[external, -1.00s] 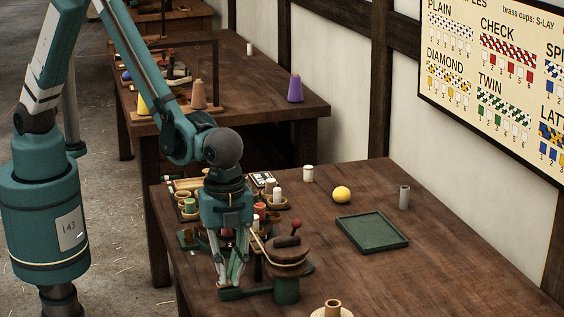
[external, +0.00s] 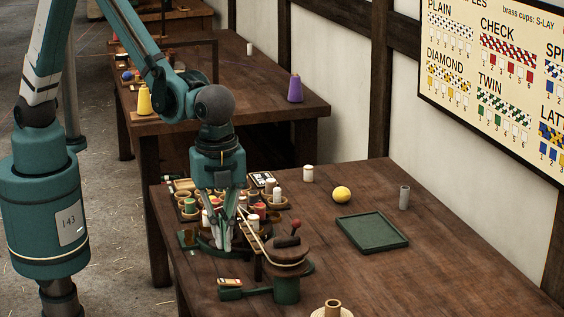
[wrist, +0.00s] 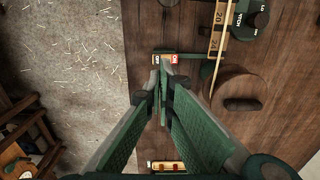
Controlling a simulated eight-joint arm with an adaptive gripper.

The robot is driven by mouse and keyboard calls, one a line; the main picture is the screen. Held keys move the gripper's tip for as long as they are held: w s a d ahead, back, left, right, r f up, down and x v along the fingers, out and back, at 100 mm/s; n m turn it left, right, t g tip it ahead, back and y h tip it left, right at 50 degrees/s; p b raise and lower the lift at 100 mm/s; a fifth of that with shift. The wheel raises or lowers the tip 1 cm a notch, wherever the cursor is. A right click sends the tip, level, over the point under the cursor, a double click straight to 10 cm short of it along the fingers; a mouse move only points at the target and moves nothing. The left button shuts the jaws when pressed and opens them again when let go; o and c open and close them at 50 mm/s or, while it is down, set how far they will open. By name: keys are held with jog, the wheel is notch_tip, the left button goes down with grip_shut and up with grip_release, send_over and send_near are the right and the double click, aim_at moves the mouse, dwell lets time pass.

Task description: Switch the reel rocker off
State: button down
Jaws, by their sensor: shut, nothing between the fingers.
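A small rocker (wrist: 165,58) with a white OFF end at left and a red ON end at right shows in the wrist view, just past my fingertips. My gripper (external: 226,248) is shut and empty, pointing down beside the reel (external: 288,252). The fingertips (wrist: 163,68) partly cover this rocker's near edge; I cannot tell if they touch it. A second orange and red rocker (external: 230,282) sits on the green bracket left of the reel's green stand; it also shows at the bottom of the wrist view (wrist: 167,166). Which way either rocker is tilted is unclear.
A rope runs from the reel past a numbered board (wrist: 220,25). Cups and spools (external: 258,210) crowd behind my gripper. A green tray (external: 372,231), yellow ball (external: 341,194) and grey tube (external: 404,197) lie to the right. The table's front right is mostly clear.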

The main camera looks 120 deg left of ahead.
notch_tip(320, 180, up, 4)
jog(key=r, duration=0.1)
send_over(225, 288)
jog(key=s, duration=0.1)
jog(key=shift+d+f, duration=0.25)
jog(key=shift+d, duration=0.2)
jog(key=shift+w+a+r+g+h, duration=0.1)
jog(key=shift+w+a+g+h, duration=0.4)
jog(key=shift+w+a, duration=0.45)
jog(key=shift+w+a+g+h, duration=0.4)
jog(key=shift+w+a+g, duration=0.1)
jog(key=shift+w+a, duration=0.4)
jog(key=x, duration=1.4)
jog(key=shift+b, duration=0.4)
